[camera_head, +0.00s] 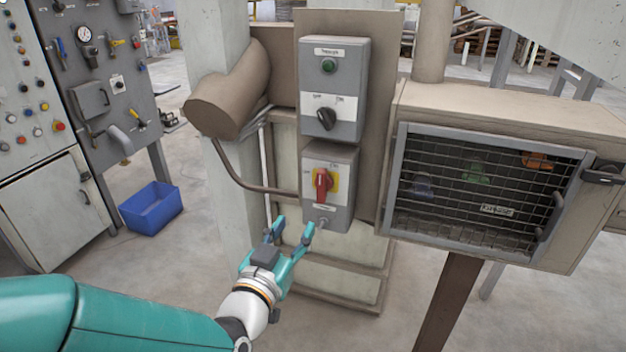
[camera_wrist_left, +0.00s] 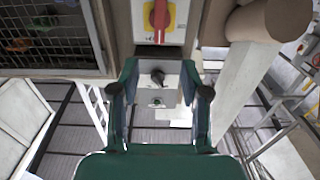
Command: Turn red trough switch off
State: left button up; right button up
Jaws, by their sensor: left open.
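The red trough switch (camera_head: 322,185) is a red rotary handle on a yellow plate, on the front of the lower grey box (camera_head: 343,213). Its handle stands roughly upright. In the left wrist view the red switch (camera_wrist_left: 159,16) shows at the top, above and beyond the fingers. My left gripper (camera_head: 292,230) is open and empty, just below and in front of the lower box, apart from the switch. It also shows in the left wrist view (camera_wrist_left: 160,90), its two fingers spread. My right gripper is in neither view.
Above the red switch is a grey box (camera_head: 350,62) with a black selector knob (camera_head: 326,119) and a green button. A meshed cabinet (camera_head: 480,195) stands to the right. A tan pipe (camera_head: 230,100) and a thin conduit run at the left. A blue bin (camera_head: 150,207) sits on the floor.

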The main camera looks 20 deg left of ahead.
aim_at(320, 187)
pick_arm(q)
jog(key=w+p, duration=0.1)
jog(key=w, duration=0.4)
jog(key=w+p, duration=0.2)
jog(key=w, duration=0.3)
jog(key=w+p, duration=0.1)
jog(key=w, duration=0.4)
jog(key=shift+d, duration=0.25)
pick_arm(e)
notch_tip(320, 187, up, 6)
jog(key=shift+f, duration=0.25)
